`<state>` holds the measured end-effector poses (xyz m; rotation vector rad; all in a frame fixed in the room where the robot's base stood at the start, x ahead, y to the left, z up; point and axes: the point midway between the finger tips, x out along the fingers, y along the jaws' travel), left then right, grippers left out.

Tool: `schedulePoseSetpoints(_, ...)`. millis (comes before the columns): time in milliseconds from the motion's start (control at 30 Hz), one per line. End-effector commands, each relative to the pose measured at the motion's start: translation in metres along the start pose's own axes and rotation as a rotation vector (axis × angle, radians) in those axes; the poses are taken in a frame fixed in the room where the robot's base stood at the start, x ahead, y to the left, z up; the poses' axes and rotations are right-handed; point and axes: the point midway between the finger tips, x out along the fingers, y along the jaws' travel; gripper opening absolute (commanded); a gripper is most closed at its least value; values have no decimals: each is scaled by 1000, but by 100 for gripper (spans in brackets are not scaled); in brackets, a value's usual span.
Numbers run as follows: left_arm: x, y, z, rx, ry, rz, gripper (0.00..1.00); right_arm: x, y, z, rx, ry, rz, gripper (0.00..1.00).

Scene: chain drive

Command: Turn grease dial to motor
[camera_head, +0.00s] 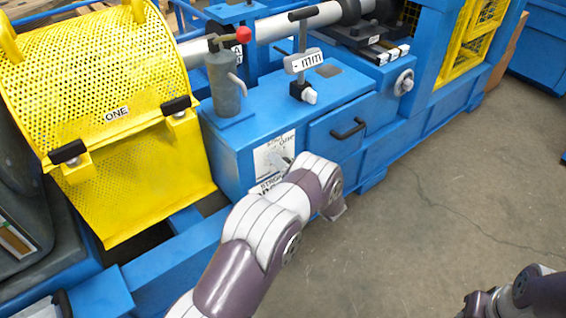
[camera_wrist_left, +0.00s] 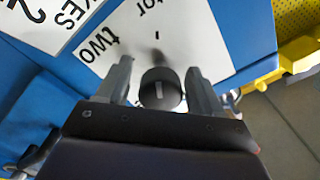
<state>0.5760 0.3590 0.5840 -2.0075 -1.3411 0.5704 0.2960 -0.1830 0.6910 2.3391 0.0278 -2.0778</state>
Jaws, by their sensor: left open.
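The grease dial is a dark round knob (camera_wrist_left: 160,88) with a light mark, in front of a white label plate (camera_wrist_left: 133,38) that shows "two" and letters ending in "tor". In the head view its plate (camera_head: 272,152) is on the blue machine's front, partly hidden by my left arm. My left gripper (camera_wrist_left: 159,70) is open, with one finger on each side of the knob. I cannot tell whether either finger touches it. The mark's exact setting is unclear. My right arm (camera_head: 520,295) is at the bottom right corner, with its jaws unclear.
A yellow perforated guard (camera_head: 90,80) labelled "ONE" stands to the left. A grey post with a red-balled lever (camera_head: 222,82) and a T-handle (camera_head: 302,60) rise from the blue cabinet. A drawer (camera_head: 340,130) with a black handle is right of the dial. The concrete floor (camera_head: 450,200) is clear.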

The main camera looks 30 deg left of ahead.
Motion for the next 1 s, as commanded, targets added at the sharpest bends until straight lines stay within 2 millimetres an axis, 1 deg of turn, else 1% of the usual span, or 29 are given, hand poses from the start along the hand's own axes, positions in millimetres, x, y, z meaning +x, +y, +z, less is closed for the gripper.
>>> schedulePoseSetpoints(67,-4,0,-1,0,1,1,67,-2,0,0,0,0,0,43)
schedulePoseSetpoints(167,-22,-1,-3,1,3,3,67,-7,0,-1,0,0,0,43)
schedulePoseSetpoints(400,-88,-1,-3,1,4,4,67,-19,0,-2,0,0,0,43)
schedulePoseSetpoints(533,-113,0,-1,2,3,2,67,-22,0,-3,0,0,0,43)
schedulePoseSetpoints(600,-121,0,0,2,2,2,67,-22,0,-3,0,0,0,43)
schedulePoseSetpoints(700,-127,0,0,1,0,1,67,-22,0,-3,0,0,0,43)
schedulePoseSetpoints(1000,-127,0,0,1,0,0,67,-22,0,-3,0,0,0,43)
